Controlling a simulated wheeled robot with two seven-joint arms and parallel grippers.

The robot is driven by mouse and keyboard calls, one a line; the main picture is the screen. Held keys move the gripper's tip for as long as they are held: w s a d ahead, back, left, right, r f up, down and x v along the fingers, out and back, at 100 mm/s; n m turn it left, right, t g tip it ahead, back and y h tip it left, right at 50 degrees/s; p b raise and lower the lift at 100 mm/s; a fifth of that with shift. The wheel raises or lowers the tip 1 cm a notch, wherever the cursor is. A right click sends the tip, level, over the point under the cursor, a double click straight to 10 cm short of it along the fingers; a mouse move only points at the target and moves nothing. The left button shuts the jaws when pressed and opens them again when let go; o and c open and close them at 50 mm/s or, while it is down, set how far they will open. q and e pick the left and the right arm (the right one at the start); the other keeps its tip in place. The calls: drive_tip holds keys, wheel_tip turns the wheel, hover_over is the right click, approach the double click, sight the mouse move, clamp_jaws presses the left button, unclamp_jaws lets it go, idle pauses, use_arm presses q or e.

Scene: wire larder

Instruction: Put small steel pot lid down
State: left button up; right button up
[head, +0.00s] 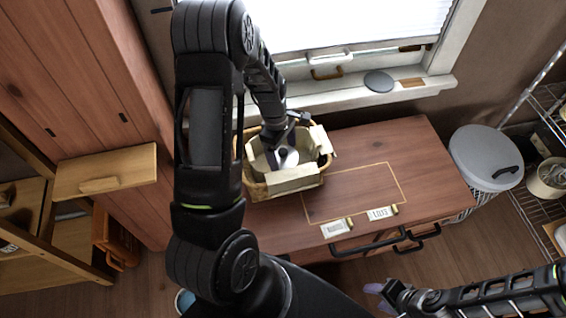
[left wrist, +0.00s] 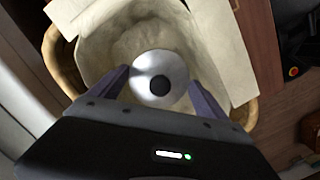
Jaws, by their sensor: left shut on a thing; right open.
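The small steel pot lid (left wrist: 161,66) is a shiny round disc with a dark knob, seen between the fingers of my left gripper (left wrist: 158,88) in the left wrist view. My left gripper is shut on it. In the head view the lid (head: 288,158) shows inside the cloth-lined wicker basket (head: 283,186), under my left gripper (head: 277,152). I cannot tell whether the lid touches the basket's bottom. My right gripper (head: 376,294) is open at the lower right of the head view, away from the cabinet, with nothing seen in it.
The basket stands on a wooden cabinet top (head: 405,150), beside a bare outlined rectangle (head: 355,192) with two label tags at its front. A grey-lidded bin (head: 485,155) and wire shelving stand to the right. A window sill (head: 340,95) runs behind.

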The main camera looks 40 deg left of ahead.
sight(283, 162)
use_arm(q)
drive_tip(key=shift+f, duration=0.65)
drive_tip(key=shift+f, duration=1.95)
drive_tip(key=shift+b, duration=0.3)
drive_tip(key=shift+f, duration=0.2)
drive_tip(key=o, duration=1.1)
drive_tip(key=shift+o, duration=0.2)
drive_tip(key=shift+r, duration=0.15)
